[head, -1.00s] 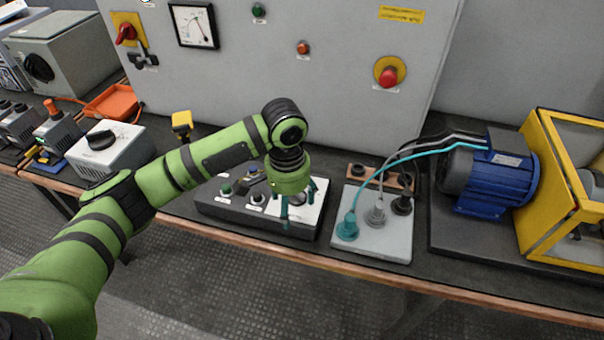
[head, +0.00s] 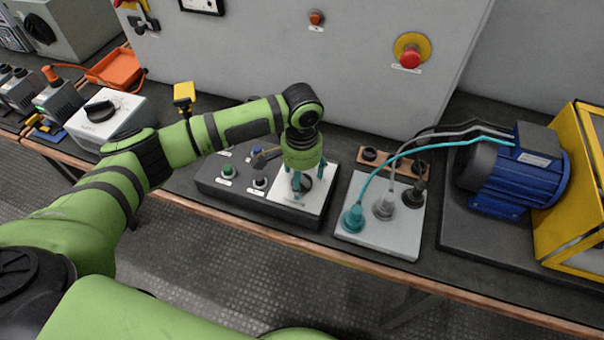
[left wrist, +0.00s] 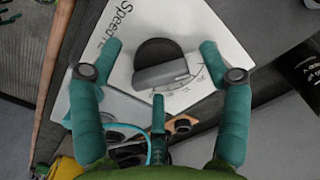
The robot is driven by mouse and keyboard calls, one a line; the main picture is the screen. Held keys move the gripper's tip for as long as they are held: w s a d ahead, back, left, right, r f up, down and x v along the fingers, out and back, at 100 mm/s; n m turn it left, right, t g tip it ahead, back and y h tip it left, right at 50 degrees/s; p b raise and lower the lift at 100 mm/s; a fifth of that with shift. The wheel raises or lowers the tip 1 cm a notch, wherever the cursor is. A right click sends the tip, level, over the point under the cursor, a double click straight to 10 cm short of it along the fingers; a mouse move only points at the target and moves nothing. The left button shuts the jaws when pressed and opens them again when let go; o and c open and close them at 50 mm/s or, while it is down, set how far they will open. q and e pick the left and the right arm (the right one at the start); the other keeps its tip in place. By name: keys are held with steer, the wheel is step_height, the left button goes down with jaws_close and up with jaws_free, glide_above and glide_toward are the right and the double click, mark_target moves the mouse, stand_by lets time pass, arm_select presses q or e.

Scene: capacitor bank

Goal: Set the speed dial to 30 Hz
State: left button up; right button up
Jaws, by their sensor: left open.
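The speed dial (head: 306,184) is a black round knob on a white plate at the right end of a dark control box (head: 230,193). In the left wrist view the dial (left wrist: 163,62) has a grey raised bar, and the word "Speed" is printed on the plate. Scale marks show beside the bar's right end, too small to read. My left gripper (head: 308,179) is open, pointing down over the dial. In the left wrist view its teal fingers (left wrist: 160,47) stand apart around the dial; I cannot tell whether any touches. My right gripper is out of view.
A grey socket plate (head: 382,238) with plugged cables lies right of the control box, then a blue motor (head: 515,175) and a yellow guard frame (head: 580,185). A grey box with a black knob (head: 105,118) stands left. The cabinet with a red emergency button (head: 411,57) rises behind.

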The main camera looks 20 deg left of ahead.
arm_select(q)
steer(key=c, duration=1.2)
steer(key=shift+m+p, duration=0.3)
steer(key=shift+p, duration=0.1)
steer(key=m+p, duration=0.2)
steer(key=shift+s+d+r+m+p, duration=0.1)
steer(key=shift+r+m+p, duration=0.05)
steer(key=shift+m+p, duration=0.2)
steer(key=m+p, duration=0.2)
steer(key=shift+m, duration=0.35)
steer(key=m+p, duration=0.1)
steer(key=m, duration=0.2)
steer(key=shift+m+p, duration=0.3)
steer(key=shift+p, duration=0.1)
steer(key=shift+s+f+m+p, duration=0.15)
steer(key=shift+m+p, duration=0.15)
steer(key=shift+m, duration=0.85)
steer(key=shift+w+f+m+p, duration=0.15)
steer(key=shift+m+p, duration=0.15)
steer(key=shift+m, duration=0.85)
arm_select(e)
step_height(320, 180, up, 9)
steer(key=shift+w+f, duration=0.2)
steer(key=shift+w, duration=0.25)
arm_select(q)
steer(key=shift+s, duration=0.1)
